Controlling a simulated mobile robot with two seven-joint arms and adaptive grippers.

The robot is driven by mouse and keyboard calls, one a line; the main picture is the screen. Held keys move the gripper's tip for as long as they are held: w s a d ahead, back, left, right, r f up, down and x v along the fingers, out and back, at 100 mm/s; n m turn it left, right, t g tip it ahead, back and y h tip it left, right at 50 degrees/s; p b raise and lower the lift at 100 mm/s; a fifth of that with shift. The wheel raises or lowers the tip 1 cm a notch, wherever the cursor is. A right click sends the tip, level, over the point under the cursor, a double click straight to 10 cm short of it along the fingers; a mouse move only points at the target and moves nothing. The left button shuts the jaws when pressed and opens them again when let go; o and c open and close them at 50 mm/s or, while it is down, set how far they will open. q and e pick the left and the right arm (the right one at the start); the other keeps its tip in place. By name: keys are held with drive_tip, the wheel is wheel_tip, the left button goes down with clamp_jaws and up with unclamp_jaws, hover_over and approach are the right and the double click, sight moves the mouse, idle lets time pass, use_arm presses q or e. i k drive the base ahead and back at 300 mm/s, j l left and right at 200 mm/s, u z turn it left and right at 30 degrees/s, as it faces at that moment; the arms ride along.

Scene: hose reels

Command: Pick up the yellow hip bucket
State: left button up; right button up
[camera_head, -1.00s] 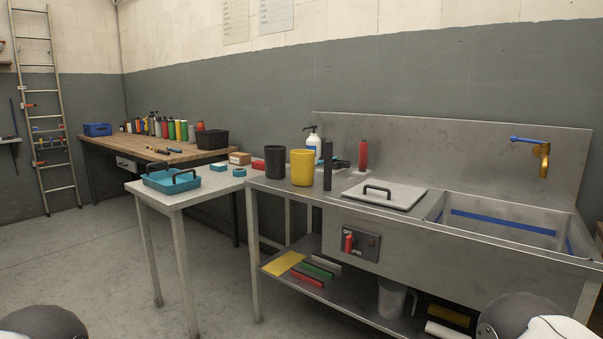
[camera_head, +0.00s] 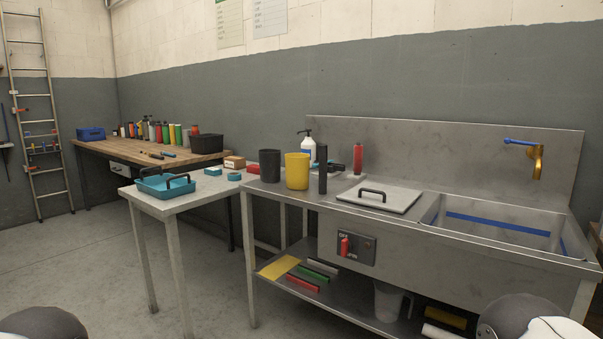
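The yellow hip bucket (camera_head: 297,171) stands upright on the left end of the steel sink counter (camera_head: 327,203). A black bucket (camera_head: 269,166) of similar shape stands just left of it. A dark upright cylinder (camera_head: 323,169) stands close on its right. Rounded dark parts of my arms show at the bottom left and bottom right corners. Neither of my grippers is in view, and nothing of mine is near the bucket.
A grey table (camera_head: 168,206) with a blue tray (camera_head: 165,188) stands left of the counter. A grey lid (camera_head: 379,198) and a sink basin (camera_head: 500,230) lie to the right. A white pump bottle (camera_head: 308,147) stands behind the bucket. The floor (camera_head: 90,270) at left is clear.

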sight(296, 165)
drive_tip(key=i+j+z, duration=0.55)
drive_tip(key=i+j, duration=0.2)
drive_tip(key=i+j+z, duration=0.4)
drive_tip(key=j, duration=0.25)
drive_tip(key=i+j+z, duration=0.2)
drive_tip(key=j, duration=0.15)
drive_tip(key=i+j+z, duration=0.2)
drive_tip(key=j, duration=0.2)
drive_tip(key=j+z, duration=0.15)
drive_tip(key=j, duration=0.25)
drive_tip(key=i, duration=0.05)
